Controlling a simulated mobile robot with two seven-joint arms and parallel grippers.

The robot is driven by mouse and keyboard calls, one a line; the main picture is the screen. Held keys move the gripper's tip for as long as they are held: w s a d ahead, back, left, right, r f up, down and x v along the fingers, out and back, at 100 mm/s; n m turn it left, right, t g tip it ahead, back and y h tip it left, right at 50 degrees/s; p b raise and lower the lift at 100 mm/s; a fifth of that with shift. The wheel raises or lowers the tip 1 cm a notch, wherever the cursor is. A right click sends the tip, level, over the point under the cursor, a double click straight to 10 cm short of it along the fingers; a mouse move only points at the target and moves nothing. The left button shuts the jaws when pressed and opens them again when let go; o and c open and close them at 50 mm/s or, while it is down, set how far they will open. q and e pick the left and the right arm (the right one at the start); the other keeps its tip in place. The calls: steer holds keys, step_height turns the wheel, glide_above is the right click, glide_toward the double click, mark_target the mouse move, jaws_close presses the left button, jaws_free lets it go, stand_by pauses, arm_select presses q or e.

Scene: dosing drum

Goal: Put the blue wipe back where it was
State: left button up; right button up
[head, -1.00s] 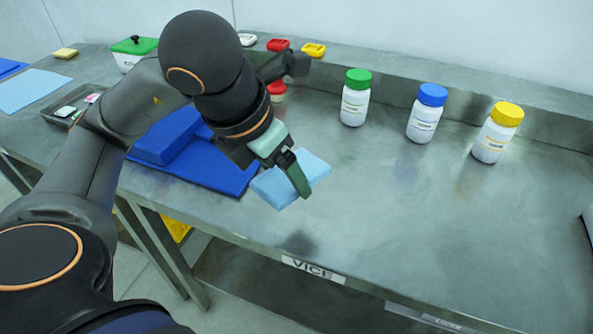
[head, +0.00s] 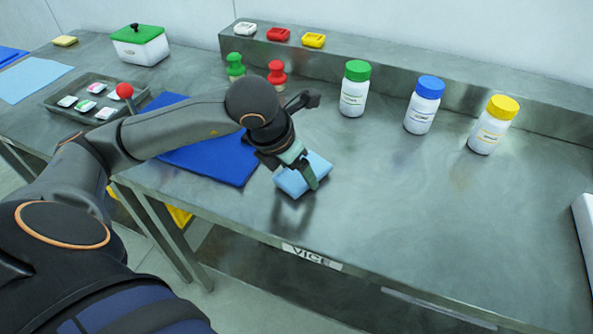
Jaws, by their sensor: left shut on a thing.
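The light blue wipe (head: 291,184) is a folded pad, held slightly tilted in my left gripper (head: 303,172). The gripper is shut on it, with one green finger across its right part. The wipe is over the bare steel bench, just right of the dark blue mat (head: 235,171). A dark reflection lies below it; I cannot tell whether it touches the bench. My left arm hides the middle of the mat. My right gripper is not in view.
Bottles with green (head: 355,90), blue (head: 424,105) and yellow (head: 492,125) caps stand at the back right. A tray of small packets (head: 62,110) and a green-lidded box (head: 139,50) are left. A light blue sheet (head: 35,82) lies far left.

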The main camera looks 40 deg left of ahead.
arm_select(q)
steer(key=shift+f, duration=0.4)
steer(key=shift+f, duration=0.2)
steer(key=o, duration=1.1)
steer(key=shift+r, duration=0.1)
steer(key=shift+o, duration=0.2)
steer(key=shift+r, duration=0.45)
steer(key=p+v, duration=0.1)
steer(key=v, duration=1)
steer(key=shift+s+r+p, duration=0.15)
steer(key=shift+s+p, duration=0.05)
steer(key=shift+p, duration=0.1)
